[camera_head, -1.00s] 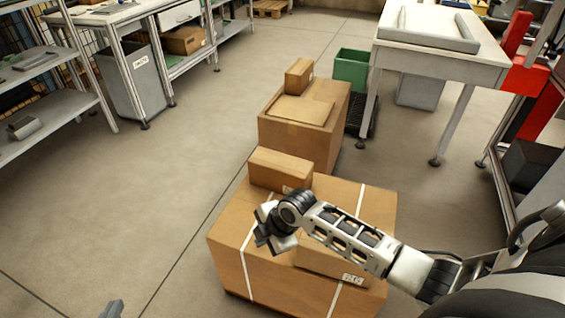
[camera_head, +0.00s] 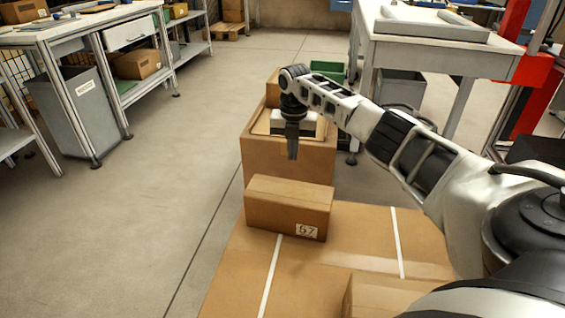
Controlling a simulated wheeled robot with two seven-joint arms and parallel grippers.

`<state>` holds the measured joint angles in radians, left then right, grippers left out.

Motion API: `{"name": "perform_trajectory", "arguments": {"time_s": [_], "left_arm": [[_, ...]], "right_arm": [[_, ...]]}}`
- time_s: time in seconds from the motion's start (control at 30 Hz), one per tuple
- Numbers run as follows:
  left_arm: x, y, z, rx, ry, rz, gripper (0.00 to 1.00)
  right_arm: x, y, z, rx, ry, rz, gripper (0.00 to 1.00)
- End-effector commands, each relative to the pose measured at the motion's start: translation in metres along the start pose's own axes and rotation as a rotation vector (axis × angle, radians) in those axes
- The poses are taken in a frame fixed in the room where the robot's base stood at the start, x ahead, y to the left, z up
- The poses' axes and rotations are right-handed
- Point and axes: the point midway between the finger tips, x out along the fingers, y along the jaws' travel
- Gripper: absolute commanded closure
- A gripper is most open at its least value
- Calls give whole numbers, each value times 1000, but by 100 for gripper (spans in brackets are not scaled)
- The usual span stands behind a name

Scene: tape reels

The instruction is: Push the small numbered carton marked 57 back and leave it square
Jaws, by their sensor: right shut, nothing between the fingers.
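The small carton marked 57 (camera_head: 282,206) is a brown box on the far left part of a large strapped carton (camera_head: 330,258). Its label, near the lower right of the facing side, reads 57. It sits slightly turned in the picture. My right gripper (camera_head: 292,152) points down, shut and empty, above and beyond the 57 carton, in front of the farther box. I see a gap in the picture between its tips and the carton's top. My left gripper is not in view.
Another small carton (camera_head: 385,296) lies on the large carton at the front right, partly behind my right arm. A farther large box (camera_head: 262,158) stands behind. A white-topped table (camera_head: 430,48) is at the right. Open floor (camera_head: 150,200) lies to the left.

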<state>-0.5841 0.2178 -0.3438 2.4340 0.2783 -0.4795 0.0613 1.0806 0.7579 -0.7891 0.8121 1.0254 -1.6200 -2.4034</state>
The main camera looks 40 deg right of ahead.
Motion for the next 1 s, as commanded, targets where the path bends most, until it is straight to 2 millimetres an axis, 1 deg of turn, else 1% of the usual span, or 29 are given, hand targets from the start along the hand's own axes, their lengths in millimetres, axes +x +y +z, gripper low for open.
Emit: {"name": "perform_trajectory", "arguments": {"time_s": [0.03,0.2,0.4,0.43,0.47,0.73,0.9,1.0], "left_arm": [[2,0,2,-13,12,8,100],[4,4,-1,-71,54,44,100],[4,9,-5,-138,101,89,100],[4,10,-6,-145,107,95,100],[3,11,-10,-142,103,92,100],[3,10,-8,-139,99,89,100],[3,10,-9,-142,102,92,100],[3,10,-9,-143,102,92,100]], "right_arm": [[14,0,-1,-1,3,-3,100],[50,1,-1,-1,2,-2,100],[88,1,-1,-1,2,-1,100],[92,1,-2,-2,1,-1,100],[85,0,-4,-4,-2,0,100],[85,0,-29,-5,-1,-2,100],[84,1,-38,-3,0,0,100],[84,0,-41,-2,0,-1,100]]}}
